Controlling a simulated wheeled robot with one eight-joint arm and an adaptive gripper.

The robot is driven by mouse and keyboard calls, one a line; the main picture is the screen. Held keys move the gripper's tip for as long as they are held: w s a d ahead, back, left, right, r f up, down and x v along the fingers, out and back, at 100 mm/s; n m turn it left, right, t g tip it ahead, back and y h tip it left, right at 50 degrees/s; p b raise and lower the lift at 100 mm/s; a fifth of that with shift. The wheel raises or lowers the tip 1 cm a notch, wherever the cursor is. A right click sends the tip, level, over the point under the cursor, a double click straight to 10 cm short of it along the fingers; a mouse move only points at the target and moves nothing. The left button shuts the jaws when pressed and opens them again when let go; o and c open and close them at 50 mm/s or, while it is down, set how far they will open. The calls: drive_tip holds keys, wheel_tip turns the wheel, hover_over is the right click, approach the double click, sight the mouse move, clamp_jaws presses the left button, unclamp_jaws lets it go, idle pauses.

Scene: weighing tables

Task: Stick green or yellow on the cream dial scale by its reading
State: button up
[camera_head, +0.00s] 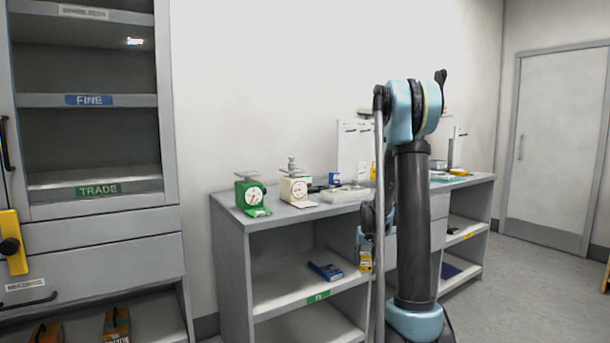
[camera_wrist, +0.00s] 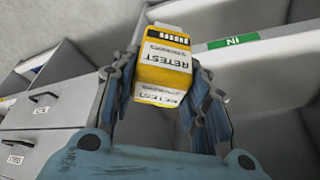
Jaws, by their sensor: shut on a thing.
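The cream dial scale (camera_head: 298,190) stands on the left table top, right of a green dial scale (camera_head: 251,197). A grey weight-like piece (camera_head: 291,165) is on top of the cream scale. Its dial faces me, but the reading is too small to tell. My gripper (camera_wrist: 165,68) is shut on a yellow and white box (camera_wrist: 160,50) marked RETEST STICKERS, which appears upside down in the wrist view. In the head view my gripper and the box (camera_head: 365,262) are in front of the table, below its top and right of the scale. I cannot make out a green sticker box.
A clear tray (camera_head: 345,195) and a small blue box (camera_head: 334,180) are right of the cream scale. A blue box (camera_head: 325,271) lies on the shelf below, above a green label (camera_head: 318,297). A cabinet (camera_head: 90,220) stands at left. My arm hides part of the table.

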drive_tip(key=shift+w+a, duration=0.1)
drive_tip(key=shift+a, duration=0.15)
